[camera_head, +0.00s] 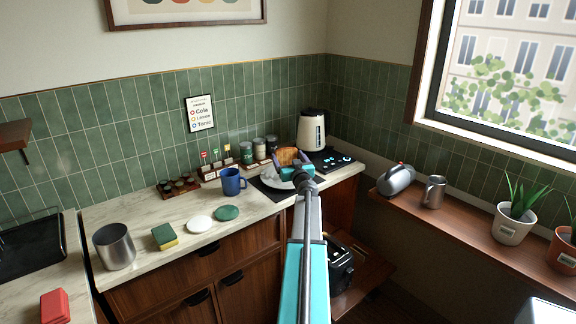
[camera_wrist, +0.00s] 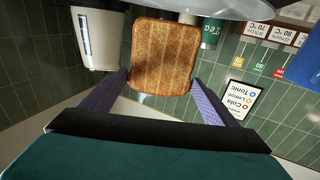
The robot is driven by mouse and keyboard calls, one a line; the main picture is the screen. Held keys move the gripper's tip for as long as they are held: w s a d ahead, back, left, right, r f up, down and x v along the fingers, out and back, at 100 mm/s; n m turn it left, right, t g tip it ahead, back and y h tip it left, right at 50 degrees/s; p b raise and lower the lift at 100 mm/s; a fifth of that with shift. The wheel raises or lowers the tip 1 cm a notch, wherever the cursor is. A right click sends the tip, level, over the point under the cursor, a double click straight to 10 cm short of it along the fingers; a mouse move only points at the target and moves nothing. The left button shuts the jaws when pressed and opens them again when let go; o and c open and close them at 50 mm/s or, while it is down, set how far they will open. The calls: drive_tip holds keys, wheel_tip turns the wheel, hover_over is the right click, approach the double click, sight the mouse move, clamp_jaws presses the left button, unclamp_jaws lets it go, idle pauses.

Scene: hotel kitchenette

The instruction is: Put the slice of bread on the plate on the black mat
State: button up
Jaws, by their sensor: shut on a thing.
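My gripper (camera_head: 290,160) is shut on the slice of bread (camera_head: 287,153), a browned, toasted-looking slice. In the wrist view the slice of bread (camera_wrist: 162,57) stands between the two purple fingers of my gripper (camera_wrist: 160,77), held at its sides. The white plate (camera_head: 272,180) lies on the black mat (camera_head: 262,188) on the counter, partly hidden by my gripper. The plate's rim (camera_wrist: 225,9) shows at the top of the wrist view. The bread is over or just behind the plate; I cannot tell its exact height above it.
A blue mug (camera_head: 232,182) stands just left of the mat. A white kettle (camera_head: 312,130) stands behind to the right, beside a black panel (camera_head: 331,160). Several jars and a small rack (camera_head: 222,169) line the wall. Coasters and a sponge (camera_head: 165,237) lie further left.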

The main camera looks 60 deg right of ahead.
sight(287, 163)
drive_tip(key=shift+w+d, duration=0.25)
drive_tip(key=shift+d, duration=0.05)
drive_tip(key=shift+f, duration=1.8)
drive_tip(key=shift+f, duration=0.15)
drive_tip(key=o, duration=1)
